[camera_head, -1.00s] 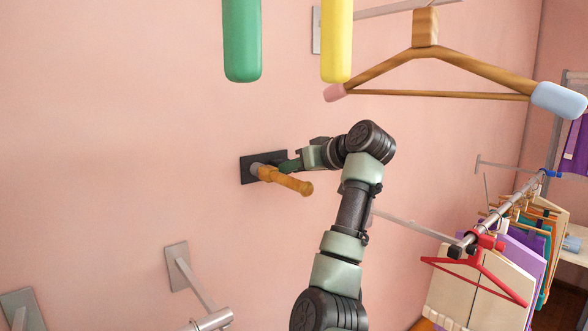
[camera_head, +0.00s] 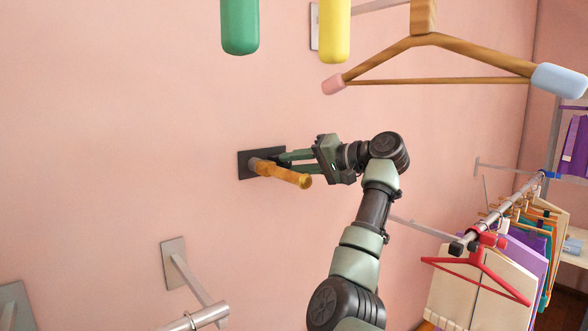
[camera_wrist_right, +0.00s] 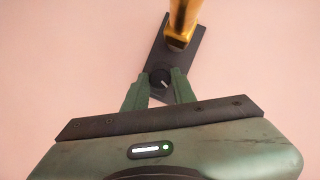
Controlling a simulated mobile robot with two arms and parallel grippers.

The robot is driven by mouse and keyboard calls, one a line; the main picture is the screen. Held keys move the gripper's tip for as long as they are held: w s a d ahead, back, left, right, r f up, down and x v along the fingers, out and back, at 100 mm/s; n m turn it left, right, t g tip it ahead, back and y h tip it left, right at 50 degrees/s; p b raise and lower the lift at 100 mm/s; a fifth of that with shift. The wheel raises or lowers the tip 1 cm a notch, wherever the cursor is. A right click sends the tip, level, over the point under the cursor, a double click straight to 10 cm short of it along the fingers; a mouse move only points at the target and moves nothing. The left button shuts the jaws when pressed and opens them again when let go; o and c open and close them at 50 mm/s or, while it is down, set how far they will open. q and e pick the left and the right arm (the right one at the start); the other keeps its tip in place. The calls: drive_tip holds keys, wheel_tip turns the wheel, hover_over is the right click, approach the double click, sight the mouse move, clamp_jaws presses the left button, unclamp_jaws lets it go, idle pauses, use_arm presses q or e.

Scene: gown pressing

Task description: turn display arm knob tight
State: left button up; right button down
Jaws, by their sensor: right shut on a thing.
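A small round black knob (camera_wrist_right: 160,78) with a light mark sits on the plate beside the peg's base. My right gripper (camera_head: 283,163) is at the plate, its green fingers on either side of the knob (camera_wrist_right: 159,82) and shut on it. The knob is hidden in the head view. My left gripper is not in view.
A wooden hanger (camera_head: 430,80) hangs at the upper right, with green (camera_head: 240,25) and yellow (camera_head: 335,30) bars left of it. A grey wall bracket (camera_head: 174,262) is at the lower left. A garment rail (camera_head: 505,205) with a red hanger (camera_head: 478,268) stands at right.

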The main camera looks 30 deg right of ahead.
drive_tip(key=shift+m+t+y+b, duration=0.3)
drive_tip(key=shift+m+y+b, duration=0.15)
drive_tip(key=shift+m, duration=0.35)
drive_tip(key=c, duration=1.4)
unclamp_jaws()
drive_tip(key=shift+o, duration=1.2)
drive_tip(key=shift+w+f, duration=0.1)
drive_tip(key=shift+w, duration=0.05)
drive_tip(key=b+v, duration=0.4)
drive_tip(key=v, duration=0.3)
drive_tip(key=shift+s+d, duration=0.2)
drive_tip(key=shift+s, duration=0.15)
